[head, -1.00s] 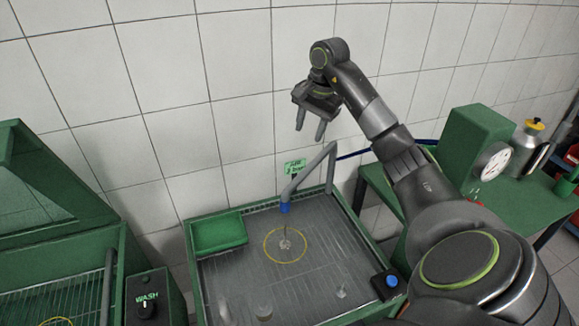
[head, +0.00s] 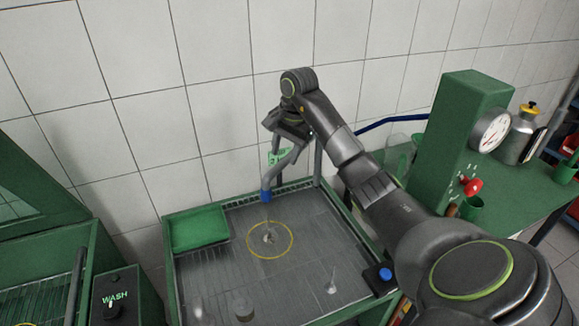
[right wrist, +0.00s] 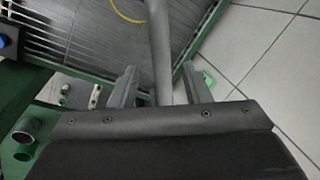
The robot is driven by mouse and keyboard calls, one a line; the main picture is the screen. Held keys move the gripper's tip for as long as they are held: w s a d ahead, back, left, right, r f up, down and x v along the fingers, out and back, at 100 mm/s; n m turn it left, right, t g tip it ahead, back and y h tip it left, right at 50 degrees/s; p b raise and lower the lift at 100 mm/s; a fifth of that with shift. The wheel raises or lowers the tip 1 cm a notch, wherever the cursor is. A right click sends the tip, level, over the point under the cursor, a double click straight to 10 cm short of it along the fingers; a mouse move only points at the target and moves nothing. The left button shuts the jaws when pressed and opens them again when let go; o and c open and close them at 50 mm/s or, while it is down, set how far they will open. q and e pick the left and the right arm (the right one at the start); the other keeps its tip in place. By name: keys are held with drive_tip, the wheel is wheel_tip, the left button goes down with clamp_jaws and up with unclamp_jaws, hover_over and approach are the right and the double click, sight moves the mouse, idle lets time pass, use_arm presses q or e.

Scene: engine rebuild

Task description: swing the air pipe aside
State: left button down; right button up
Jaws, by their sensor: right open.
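The air pipe (head: 281,168) is a grey bent tube with a blue nozzle (head: 266,195) at its low end. It stands at the back of the green-framed wash tray and slants out over it. My right gripper (head: 291,147) is open at the upper part of the pipe and hides some of it. In the right wrist view the pipe (right wrist: 161,45) runs between the two spread fingers (right wrist: 160,88), with gaps visible on both sides. I cannot tell how deep it sits between them. My left gripper is out of view.
A yellow ring (head: 289,252) marks the grooved tray (head: 330,235) below the nozzle. A green bin (head: 198,229) sits at the tray's back left. A WASH switch box (head: 125,297) stands left. The right bench (head: 520,195) holds a gauge column and bottle. Tiled wall stands behind.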

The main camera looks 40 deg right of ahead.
sight(283, 162)
drive_tip(key=f, duration=0.1)
drive_tip(key=f+b, duration=0.1)
drive_tip(key=f, duration=0.1)
drive_tip(key=shift+w+a+f, duration=0.1)
drive_tip(key=shift+w+a, duration=0.1)
drive_tip(key=shift+w, duration=0.15)
clamp_jaws()
